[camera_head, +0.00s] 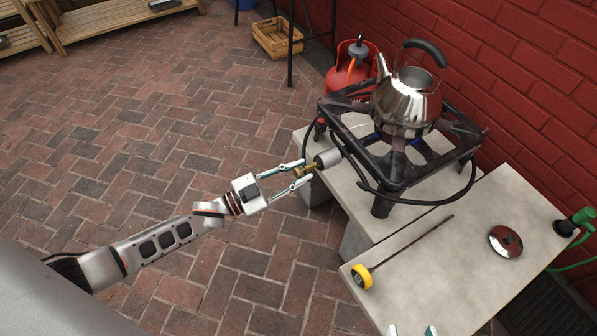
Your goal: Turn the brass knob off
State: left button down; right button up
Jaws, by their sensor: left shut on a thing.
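The brass knob (306,171) sits at the front left of the black gas burner (383,177), beside a grey cylindrical fitting (328,158). My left gripper (303,173) reaches it from the left and is shut on it, one finger on each side. The fingers hide part of the knob. A steel kettle (402,103) stands upright on the burner, with a little blue showing beneath it. Only the fingertips of my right gripper (411,331) show at the bottom edge; they are apart, with nothing visible between them.
The grey slab (440,262) holds a yellow-headed probe thermometer (362,276), a round metal lid (505,241) and a green-and-black item (574,222). A red gas bottle (350,68) and a wooden crate (278,38) stand behind. Brick paving at left is clear.

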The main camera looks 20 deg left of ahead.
pick_arm(q)
jog(key=m, duration=0.4)
jog(key=shift+f+m, duration=0.1)
jog(key=shift+m, duration=0.3)
jog(key=m, duration=0.4)
jog(key=shift+g+b, duration=0.4)
jog(key=shift+m, duration=1)
pick_arm(e)
jog(key=shift+w+a+r, duration=0.25)
jog(key=shift+a, duration=0.05)
pick_arm(q)
jog(key=shift+a, duration=0.1)
jog(key=c, duration=1.8)
grip_release()
jog(key=shift+o, duration=0.2)
pick_arm(e)
jog(key=shift+s, duration=0.1)
pick_arm(q)
jog(key=v, duration=1.2)
